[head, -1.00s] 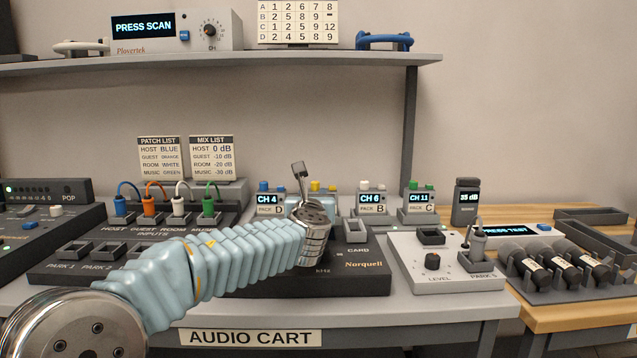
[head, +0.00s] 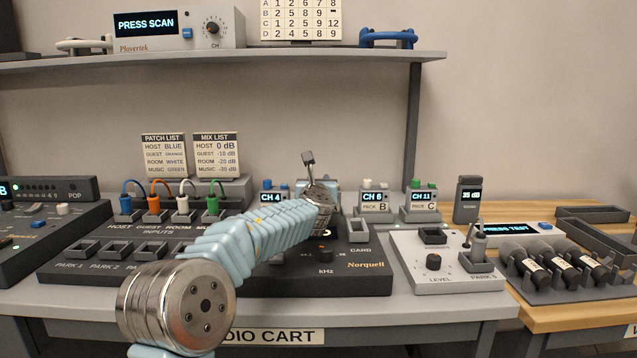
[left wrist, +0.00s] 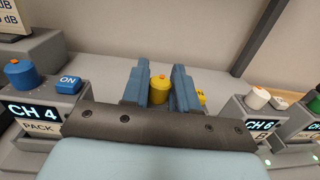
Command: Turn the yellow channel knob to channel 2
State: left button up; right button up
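The yellow channel knob (left wrist: 159,90) shows in the left wrist view, on top of a pack between the blue CH 4 pack and the white CH 6 pack. My left gripper (left wrist: 160,80) has its two blue fingers on either side of the knob, with what look like narrow gaps. A yellow button (left wrist: 201,97) shows just right of the fingers. The yellow pack's display is hidden behind my gripper. In the head view my left gripper (head: 322,190) reaches over the mixer and covers the knob. My right gripper is not in view.
The CH 4 pack with a blue knob (left wrist: 19,73) is close on the left. The CH 6 pack with a white knob (left wrist: 257,97) is on the right, and the green CH 11 pack (head: 422,196) beyond it. A shelf (head: 230,62) runs above.

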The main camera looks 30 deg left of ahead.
pick_arm(q)
grip_shut()
jog(key=shift+w+d+r+n+y+p, duration=0.1)
jog(key=shift+r+n+y+p, duration=0.1)
jog(key=shift+n+y+p, duration=0.3)
jog(key=n+g+y+p, duration=0.2)
jog(key=g+y+p, duration=0.1)
jog(key=shift+r+n+y, duration=0.1)
jog(key=shift+n+y, duration=0.2)
jog(key=shift+f+n+g+y+p, duration=0.2)
jog(key=shift+n+g+y+p, duration=0.25)
jog(key=shift+g, duration=0.25)
jog(key=shift+f, duration=0.1)
